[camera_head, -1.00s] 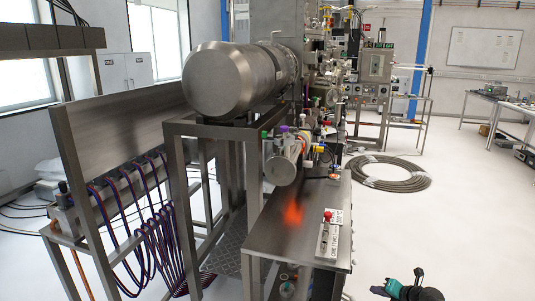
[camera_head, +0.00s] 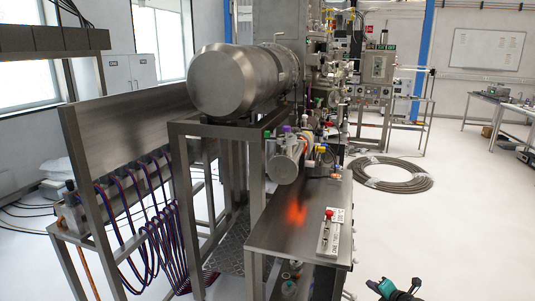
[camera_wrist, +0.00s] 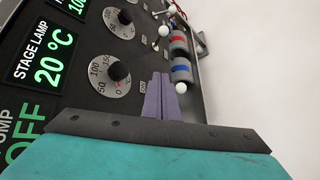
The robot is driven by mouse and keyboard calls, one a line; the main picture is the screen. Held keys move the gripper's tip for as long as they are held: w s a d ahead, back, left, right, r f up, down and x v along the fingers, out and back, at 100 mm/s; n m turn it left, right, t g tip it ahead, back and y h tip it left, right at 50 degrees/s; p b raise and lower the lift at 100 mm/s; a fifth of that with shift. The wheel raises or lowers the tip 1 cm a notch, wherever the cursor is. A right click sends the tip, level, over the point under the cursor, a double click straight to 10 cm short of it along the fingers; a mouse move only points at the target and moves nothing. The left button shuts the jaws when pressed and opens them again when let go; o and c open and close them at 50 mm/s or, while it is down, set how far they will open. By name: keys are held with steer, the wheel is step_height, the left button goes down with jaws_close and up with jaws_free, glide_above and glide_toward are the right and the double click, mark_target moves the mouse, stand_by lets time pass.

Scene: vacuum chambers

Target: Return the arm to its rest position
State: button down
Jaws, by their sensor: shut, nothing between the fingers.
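My gripper (camera_head: 373,286) shows at the bottom right of the head view, with a teal body and a dark wrist behind it. It is over the open white floor, to the right of the steel bench. In the wrist view my gripper (camera_wrist: 160,82) has its purple fingers together with nothing between them. Beyond the fingertips is a dark control panel (camera_wrist: 92,38) with dials and green displays, one reading STAGE LAMP 20 °C. I cannot tell whether the fingers touch the panel.
A steel bench (camera_head: 285,228) with a glowing orange patch and a red-button box (camera_head: 328,232) stands left of my gripper. A large steel cylinder (camera_head: 232,82) sits on a frame behind. A coiled hose (camera_head: 390,184) lies on the floor.

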steer(key=s+a+f+m+g+h, duration=0.3)
steer(key=s+f+m+g+h, duration=0.1)
steer(key=s+f+m, duration=0.55)
steer(key=s+a+f+m+g+h, duration=0.2)
steer(key=s+f+m+g+h, duration=0.15)
steer(key=s+f+m, duration=0.65)
steer(key=s+a+f+m+g+y, duration=0.1)
steer(key=s+a+f+m+g, duration=0.1)
steer(key=s+a, duration=0.4)
steer(key=s+a+f+m+g+y, duration=0.2)
steer(key=s+a, duration=0.4)
steer(key=s, duration=0.6)
steer(key=s+a+f+m+g+y, duration=0.2)
steer(key=s+a+g, duration=0.4)
steer(key=s, duration=0.3)
steer(key=shift+a+f+m, duration=0.25)
steer(key=shift+f+m, duration=0.2)
steer(key=shift+f, duration=0.45)
